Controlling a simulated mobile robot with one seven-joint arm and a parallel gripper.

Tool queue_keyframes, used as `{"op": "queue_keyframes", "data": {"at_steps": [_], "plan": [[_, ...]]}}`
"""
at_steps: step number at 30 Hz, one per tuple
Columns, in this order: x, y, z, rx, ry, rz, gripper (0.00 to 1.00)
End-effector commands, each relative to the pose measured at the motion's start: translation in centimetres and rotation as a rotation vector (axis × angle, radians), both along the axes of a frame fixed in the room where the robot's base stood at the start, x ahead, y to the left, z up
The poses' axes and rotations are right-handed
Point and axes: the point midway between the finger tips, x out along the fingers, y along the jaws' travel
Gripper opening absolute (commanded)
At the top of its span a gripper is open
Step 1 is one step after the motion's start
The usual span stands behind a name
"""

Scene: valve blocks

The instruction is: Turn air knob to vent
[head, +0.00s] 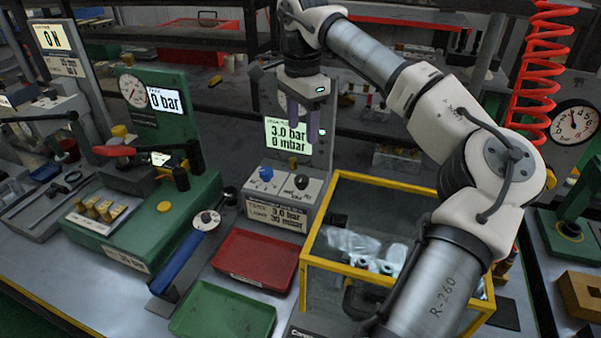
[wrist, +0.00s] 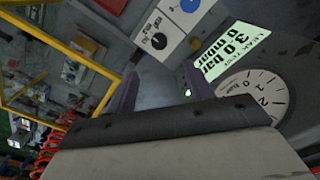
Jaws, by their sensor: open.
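The leak test unit has a light panel (head: 283,187) with a blue knob (head: 266,174) on the left and a black knob (head: 301,182) on the right. The lettering beside the knobs is too small to tell which is the air knob. In the wrist view the blue knob (wrist: 189,5) and black knob (wrist: 158,41) lie beyond my fingers. The unit's display (head: 288,135) reads 3.0 bar and 0 mbar. My gripper (head: 302,138) is open and empty, pointing down above and behind the knob panel, in front of the upright display panel. It touches neither knob.
A yellow-framed clear box (head: 318,225) stands right of the panel, under my arm. A red tray (head: 258,262) and a green tray (head: 224,312) lie in front. A green test bench (head: 190,215) with a red-handled clamp is at left. A round gauge (wrist: 252,98) sits beside the display.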

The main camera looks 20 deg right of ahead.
Motion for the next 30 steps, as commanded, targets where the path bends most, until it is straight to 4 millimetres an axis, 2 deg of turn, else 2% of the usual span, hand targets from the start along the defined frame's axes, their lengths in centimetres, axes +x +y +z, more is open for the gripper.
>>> {"op": "queue_keyframes", "data": {"at_steps": [12,16,21,30], "plan": [[-0.1,0.1,-8.3,0.004,0.002,0.003,0.52],[-0.1,0.2,-10.5,0.004,0.002,0.002,0.52],[-0.1,0.1,-12.2,0.003,0.001,0.001,0.52],[0.0,0.2,-12.7,0.002,0.000,0.002,0.52]]}}
